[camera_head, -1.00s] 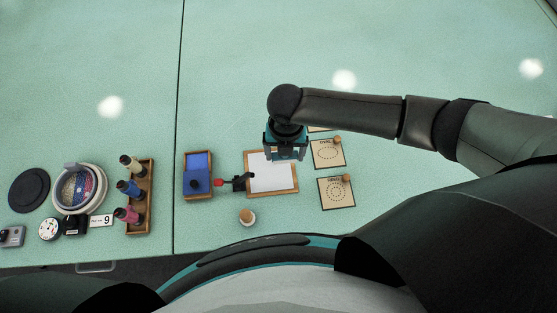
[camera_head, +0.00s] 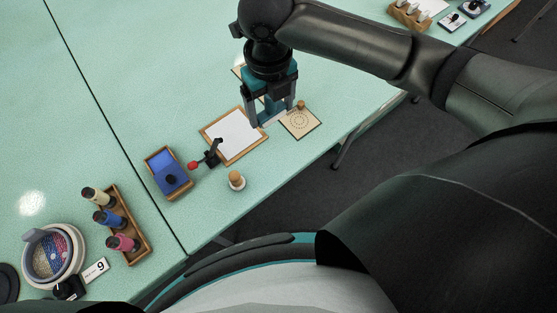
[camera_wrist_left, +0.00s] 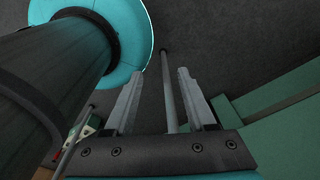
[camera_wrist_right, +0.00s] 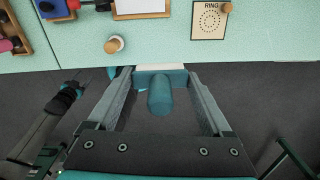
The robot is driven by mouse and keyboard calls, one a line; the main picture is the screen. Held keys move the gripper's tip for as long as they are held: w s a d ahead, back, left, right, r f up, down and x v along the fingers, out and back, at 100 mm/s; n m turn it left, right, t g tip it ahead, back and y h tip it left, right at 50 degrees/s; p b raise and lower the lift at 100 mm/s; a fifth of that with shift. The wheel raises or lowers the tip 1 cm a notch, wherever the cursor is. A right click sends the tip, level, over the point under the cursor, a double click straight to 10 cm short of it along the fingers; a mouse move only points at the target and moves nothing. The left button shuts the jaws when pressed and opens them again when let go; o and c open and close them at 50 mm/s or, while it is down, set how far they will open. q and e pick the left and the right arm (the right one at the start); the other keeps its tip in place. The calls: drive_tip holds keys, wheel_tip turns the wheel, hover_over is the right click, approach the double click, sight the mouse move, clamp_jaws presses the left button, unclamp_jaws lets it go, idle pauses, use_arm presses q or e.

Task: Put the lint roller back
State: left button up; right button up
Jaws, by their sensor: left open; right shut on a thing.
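The lint roller (camera_wrist_right: 160,97) shows in the right wrist view as a teal handle with a white roller beyond it. My right gripper (camera_head: 270,119) is shut on it, one finger on each side. In the head view the gripper points down over the table between the white-sheeted board (camera_head: 233,137) and the ring card (camera_head: 300,121). The roller is mostly hidden there by the fingers, and I cannot tell its height above the table. My left gripper (camera_wrist_left: 160,75) is open and empty over the dark floor in the left wrist view. It is outside the head view.
A wooden tray with a blue pad (camera_head: 168,172), a red-tipped black tool (camera_head: 206,157) and a cork-topped jar (camera_head: 236,181) stand left of and before the board. A spool rack (camera_head: 120,230) and round bead dish (camera_head: 54,258) are farther left. The table's front edge is close.

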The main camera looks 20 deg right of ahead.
wheel_tip(320, 180, down, 15)
drive_tip(key=shift+r+b, duration=0.1)
drive_tip(key=shift+b, duration=1.15)
drive_tip(key=shift+d+f+b, duration=0.1)
drive_tip(key=shift+f+b, duration=0.4)
drive_tip(key=shift+f, duration=2)
drive_tip(key=shift+f, duration=0.2)
drive_tip(key=o, duration=1.1)
drive_tip(key=shift+r, duration=0.1)
wheel_tip(320, 180, up, 12)
drive_tip(key=shift+r+p, duration=0.1)
drive_tip(key=shift+p, duration=1.1)
